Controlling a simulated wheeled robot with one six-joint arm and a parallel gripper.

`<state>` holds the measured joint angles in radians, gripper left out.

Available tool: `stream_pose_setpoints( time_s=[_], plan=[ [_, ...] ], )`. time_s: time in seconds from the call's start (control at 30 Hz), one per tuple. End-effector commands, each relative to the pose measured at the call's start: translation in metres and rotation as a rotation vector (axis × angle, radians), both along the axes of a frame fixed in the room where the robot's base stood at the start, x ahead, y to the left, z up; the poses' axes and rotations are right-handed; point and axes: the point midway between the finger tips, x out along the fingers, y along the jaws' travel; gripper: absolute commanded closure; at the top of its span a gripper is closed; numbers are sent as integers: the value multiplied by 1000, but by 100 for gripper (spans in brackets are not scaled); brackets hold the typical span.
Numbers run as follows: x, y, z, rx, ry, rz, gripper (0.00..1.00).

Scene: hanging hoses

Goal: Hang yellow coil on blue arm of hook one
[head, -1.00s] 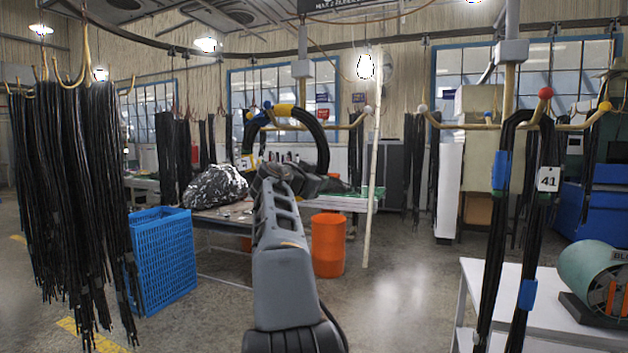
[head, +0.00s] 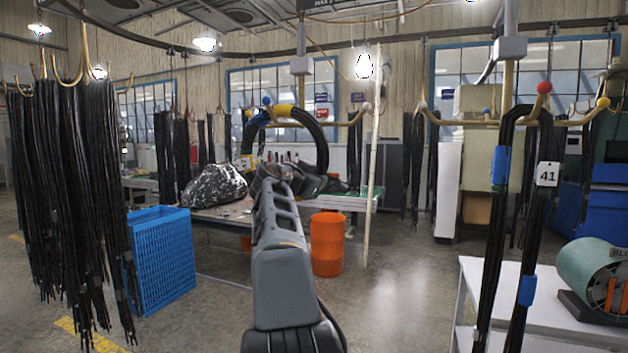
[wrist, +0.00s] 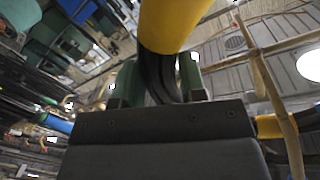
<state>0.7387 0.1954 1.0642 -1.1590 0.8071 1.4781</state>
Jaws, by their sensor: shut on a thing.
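My gripper is shut on the coil; in the head view my arm hides the fingers. The centre hanging hook (head: 301,67) has a blue-tipped arm (head: 267,101) by the coil's upper left and a white-tipped arm (head: 367,107) at right. I cannot tell whether coil and blue arm touch.
A right-hand hook (head: 509,48) carries black hoses with a 41 tag (head: 548,174). Dense black hoses (head: 70,190) hang at left beside a blue crate (head: 163,262). An orange bin (head: 327,244) and a white pole (head: 373,150) stand beyond my arm. Floor right of centre is clear.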

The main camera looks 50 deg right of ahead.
Motion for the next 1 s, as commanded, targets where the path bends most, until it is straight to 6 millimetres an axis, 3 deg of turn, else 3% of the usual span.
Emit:
stream_pose_setpoints(
  time_s=[0.1,0.13,0.4,0.77,1.0],
  plan=[
    [-1,1,2,-3,-4,0,100],
    [-1,1,2,-3,-4,0,60],
    [0,0,1,-1,-2,0,34],
    [0,6,-1,1,1,0,32],
    [-5,48,0,-1,-2,4,32]
  ],
)
